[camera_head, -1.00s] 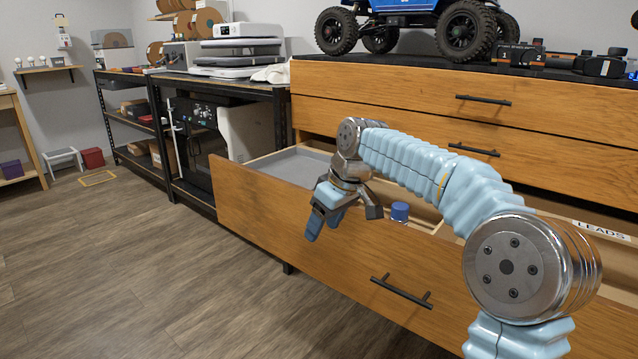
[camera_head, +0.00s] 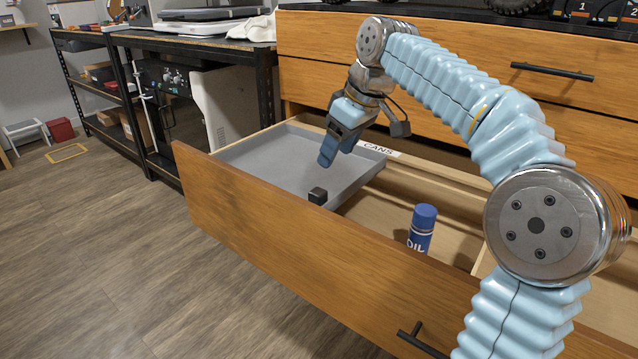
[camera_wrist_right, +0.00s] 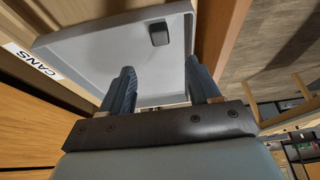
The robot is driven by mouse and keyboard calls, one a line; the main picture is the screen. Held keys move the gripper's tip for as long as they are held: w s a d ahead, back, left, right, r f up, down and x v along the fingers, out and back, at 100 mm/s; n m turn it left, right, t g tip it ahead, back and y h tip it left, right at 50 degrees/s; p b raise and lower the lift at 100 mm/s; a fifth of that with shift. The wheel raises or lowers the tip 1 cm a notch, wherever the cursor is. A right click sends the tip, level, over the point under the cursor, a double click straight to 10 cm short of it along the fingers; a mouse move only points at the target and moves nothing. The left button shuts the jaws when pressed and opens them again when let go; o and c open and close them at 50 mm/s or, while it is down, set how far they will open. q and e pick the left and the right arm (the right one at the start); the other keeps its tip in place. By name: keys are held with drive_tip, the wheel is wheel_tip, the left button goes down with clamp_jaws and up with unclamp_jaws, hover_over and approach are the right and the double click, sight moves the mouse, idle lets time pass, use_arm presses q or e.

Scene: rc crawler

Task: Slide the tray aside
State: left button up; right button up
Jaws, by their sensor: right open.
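The tray (camera_head: 265,160) is shallow and grey, with a low rim, and sits in the left part of the open drawer (camera_head: 300,265). A small black block (camera_head: 317,196), like a knob, stands at its near right corner; it also shows in the right wrist view (camera_wrist_right: 159,34). My right gripper (camera_head: 338,152) is above the tray's right part, fingers pointing down, apart from the black block. In the right wrist view its two fingers (camera_wrist_right: 160,66) are spread with nothing between them, and the tray lies beyond them. My left gripper is not in view.
A blue oil can (camera_head: 422,228) stands upright in the drawer's wooden part, right of the tray. A "CANS" label (camera_head: 380,149) is on the drawer's back edge. The drawer's front wall borders the tray. Bare drawer floor lies between tray and can.

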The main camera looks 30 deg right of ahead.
sight(318, 191)
drive_tip(key=b+x, duration=0.2)
drive_tip(key=x, duration=0.9)
drive_tip(key=shift+f, duration=0.25)
clamp_jaws()
